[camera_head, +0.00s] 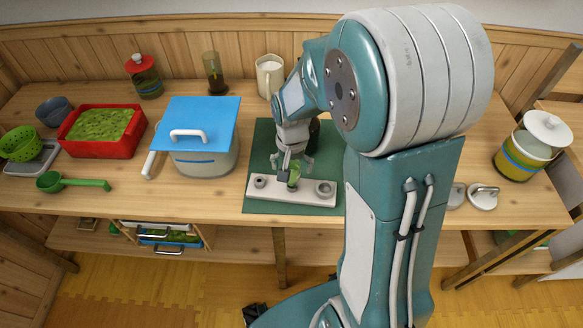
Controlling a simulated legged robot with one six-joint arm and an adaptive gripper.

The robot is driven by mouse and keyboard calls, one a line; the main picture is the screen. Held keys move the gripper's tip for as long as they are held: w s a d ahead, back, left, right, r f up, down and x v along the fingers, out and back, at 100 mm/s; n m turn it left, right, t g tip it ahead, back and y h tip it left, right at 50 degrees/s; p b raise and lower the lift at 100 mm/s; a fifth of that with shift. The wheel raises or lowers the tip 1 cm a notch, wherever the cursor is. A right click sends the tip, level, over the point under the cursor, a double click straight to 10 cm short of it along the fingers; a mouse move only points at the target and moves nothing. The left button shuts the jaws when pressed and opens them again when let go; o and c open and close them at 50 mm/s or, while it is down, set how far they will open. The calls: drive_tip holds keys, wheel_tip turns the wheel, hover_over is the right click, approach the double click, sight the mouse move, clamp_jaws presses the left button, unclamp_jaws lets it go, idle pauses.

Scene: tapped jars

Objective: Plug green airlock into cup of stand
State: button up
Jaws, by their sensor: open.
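A pale stand (291,195) lies on the dark green mat (262,148). It has a small round cup (260,181) at its left end and a wider round cup (325,188) at its right end. The green airlock (294,178) is small and translucent, over the middle of the stand. My gripper (291,172) is open around or just above the airlock, pointing down. Whether the fingers touch the airlock, and whether its lower end sits in the stand, I cannot tell at this size.
Behind my gripper stands a dark object (314,131), partly hidden by my arm. A blue-lidded white pot (196,138) stands left of the mat. A red tray of green stuff (103,128) is farther left. A jar (531,146) and white lids (483,196) are right. My arm hides the mat's right side.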

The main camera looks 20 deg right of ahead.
drive_tip(key=shift+r, duration=1.5)
wheel_tip(320, 180, up, 12)
idle(0.4)
drive_tip(key=shift+a, duration=0.1)
idle(1.0)
drive_tip(key=s+a+r+n+t, duration=0.1)
drive_tip(key=s+r+n+t, duration=0.1)
drive_tip(key=s, duration=0.5)
drive_tip(key=s+a+r+n+t, duration=0.1)
drive_tip(key=s+r+n+t, duration=0.1)
drive_tip(key=s, duration=0.6)
drive_tip(key=shift+s+n+t, duration=0.3)
drive_tip(key=shift+n+t, duration=0.5)
drive_tip(key=shift+r, duration=0.1)
idle(0.4)
